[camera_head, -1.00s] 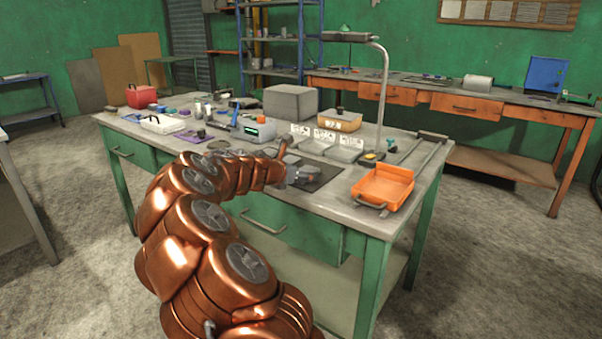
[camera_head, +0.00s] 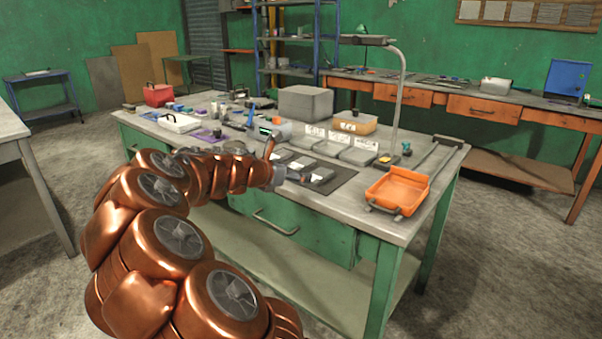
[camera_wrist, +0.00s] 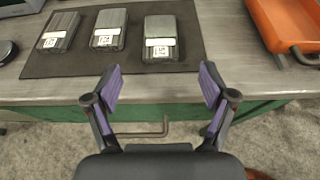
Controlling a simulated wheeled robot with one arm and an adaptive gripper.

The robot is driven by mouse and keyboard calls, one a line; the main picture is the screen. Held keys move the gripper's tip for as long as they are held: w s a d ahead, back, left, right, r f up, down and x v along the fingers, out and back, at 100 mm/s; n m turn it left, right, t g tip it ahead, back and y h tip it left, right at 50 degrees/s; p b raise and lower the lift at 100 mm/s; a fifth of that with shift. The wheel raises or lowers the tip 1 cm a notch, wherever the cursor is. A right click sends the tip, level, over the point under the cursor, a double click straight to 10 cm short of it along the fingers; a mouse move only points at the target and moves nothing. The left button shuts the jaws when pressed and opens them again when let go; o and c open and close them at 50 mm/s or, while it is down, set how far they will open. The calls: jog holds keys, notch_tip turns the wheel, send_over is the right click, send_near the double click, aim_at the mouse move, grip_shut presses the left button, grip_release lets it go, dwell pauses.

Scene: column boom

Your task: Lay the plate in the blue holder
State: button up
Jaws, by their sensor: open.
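My gripper (camera_wrist: 160,78) is open and empty in the wrist view, above the front edge of the workbench. Its two purple-padded fingers are wide apart. In the head view my gripper (camera_head: 298,178) is small, at the front edge of the dark mat (camera_head: 335,184). I cannot pick out the plate with certainty in either view. A small upright blue thing (camera_head: 251,116) stands farther back on the bench; I cannot tell whether it is the holder.
Three grey labelled blocks (camera_wrist: 160,50) lie on the mat beyond my fingers. An orange tray (camera_head: 398,188) sits at the bench's right end, near a lamp post (camera_head: 399,100). Grey bins (camera_head: 357,156) stand behind the mat. Clutter fills the left half.

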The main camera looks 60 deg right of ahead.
jog(key=shift+a+r, duration=0.15)
jog(key=shift+a, duration=0.35)
